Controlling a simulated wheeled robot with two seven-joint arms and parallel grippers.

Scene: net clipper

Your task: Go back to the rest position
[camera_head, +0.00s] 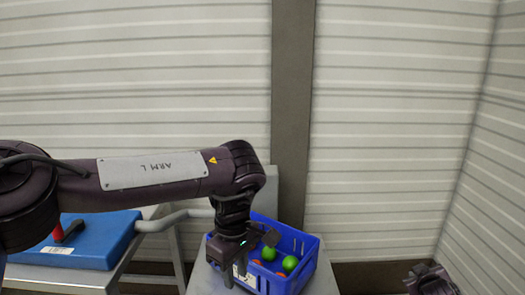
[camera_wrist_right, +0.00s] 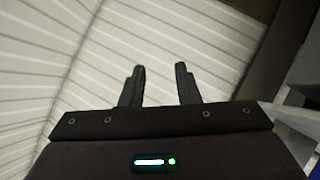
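My left arm reaches in from the left in the head view. Its gripper (camera_head: 249,258) is over the near left part of a blue crate (camera_head: 305,243). Its fingers stand apart, and I see nothing held between them. Green balls (camera_head: 290,263) and some orange-red pieces (camera_head: 267,266) lie in the crate beside the gripper. The gripper hides the crate's left part. My right gripper (camera_wrist_right: 160,86) is open and empty in the right wrist view, with only wall behind its fingers. Part of that arm (camera_head: 430,278) shows at the lower right of the head view.
The crate stands on a light table or stand (camera_head: 205,280). To the left, a blue case (camera_head: 98,240) with a red and black item (camera_head: 68,232) on it rests on another table. A grey pipe (camera_head: 170,220) runs between them. Corrugated walls (camera_head: 400,120) close the back and right.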

